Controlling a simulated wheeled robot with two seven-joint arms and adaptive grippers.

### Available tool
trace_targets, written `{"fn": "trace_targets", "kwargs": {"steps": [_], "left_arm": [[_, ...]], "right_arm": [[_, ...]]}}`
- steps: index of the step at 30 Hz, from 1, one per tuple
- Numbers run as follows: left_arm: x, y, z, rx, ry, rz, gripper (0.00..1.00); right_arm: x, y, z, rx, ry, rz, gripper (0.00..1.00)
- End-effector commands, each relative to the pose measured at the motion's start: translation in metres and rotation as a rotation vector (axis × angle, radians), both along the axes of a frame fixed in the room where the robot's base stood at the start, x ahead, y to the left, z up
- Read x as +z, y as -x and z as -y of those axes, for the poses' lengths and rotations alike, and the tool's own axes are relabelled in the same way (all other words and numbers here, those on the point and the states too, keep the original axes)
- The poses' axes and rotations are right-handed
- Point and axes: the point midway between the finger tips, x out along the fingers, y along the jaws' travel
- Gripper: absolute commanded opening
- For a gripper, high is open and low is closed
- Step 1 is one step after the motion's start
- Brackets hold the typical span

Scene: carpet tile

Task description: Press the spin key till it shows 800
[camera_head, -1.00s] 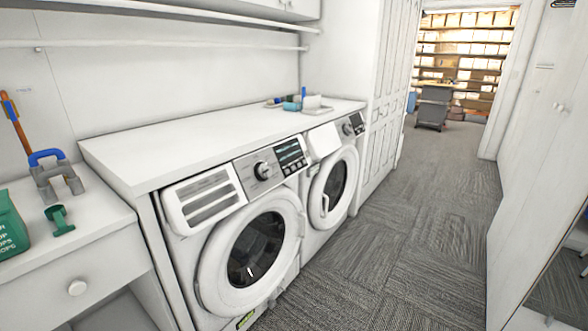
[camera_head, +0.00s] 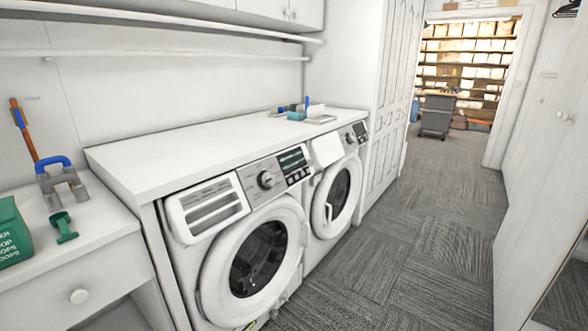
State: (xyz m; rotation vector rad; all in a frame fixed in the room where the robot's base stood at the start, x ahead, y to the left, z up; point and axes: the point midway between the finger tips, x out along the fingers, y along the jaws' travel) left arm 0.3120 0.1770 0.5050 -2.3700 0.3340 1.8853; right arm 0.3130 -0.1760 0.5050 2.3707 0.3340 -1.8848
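Two white front-loading machines stand side by side under a white counter. The nearer machine (camera_head: 222,272) has a grey control panel with a round dial (camera_head: 267,180) and a dark display with keys (camera_head: 294,165) to the right of the dial. The key labels and any number are too small to read. The farther machine (camera_head: 322,218) has a similar dark display (camera_head: 359,131) at its upper right. Both round doors look shut. Neither of my grippers is in view.
The counter top (camera_head: 190,150) is mostly bare, with small blue items and a white tray (camera_head: 320,119) at its far end. A green box (camera_head: 12,232) and a green scoop (camera_head: 62,227) are at left. Carpeted floor (camera_head: 400,235) is free to the right, leading to a doorway with shelves (camera_head: 465,60) and a dark cart (camera_head: 437,113).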

Motion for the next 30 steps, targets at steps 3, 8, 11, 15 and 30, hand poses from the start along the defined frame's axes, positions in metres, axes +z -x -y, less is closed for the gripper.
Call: {"fn": "trace_targets", "kwargs": {"steps": [3, 8, 11, 15, 30], "left_arm": [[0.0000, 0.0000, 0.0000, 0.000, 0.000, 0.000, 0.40], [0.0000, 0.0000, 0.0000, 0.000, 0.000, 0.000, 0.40], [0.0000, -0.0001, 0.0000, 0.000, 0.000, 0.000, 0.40], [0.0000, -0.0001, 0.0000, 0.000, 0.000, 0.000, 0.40], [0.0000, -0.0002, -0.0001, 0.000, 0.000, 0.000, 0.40]], "right_arm": [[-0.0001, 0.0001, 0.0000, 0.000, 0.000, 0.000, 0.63], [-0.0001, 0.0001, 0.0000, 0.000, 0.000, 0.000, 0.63], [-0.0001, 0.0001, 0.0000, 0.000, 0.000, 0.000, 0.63], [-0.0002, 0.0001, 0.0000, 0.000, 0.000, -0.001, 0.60], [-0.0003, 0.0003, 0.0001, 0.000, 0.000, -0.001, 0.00]]}}
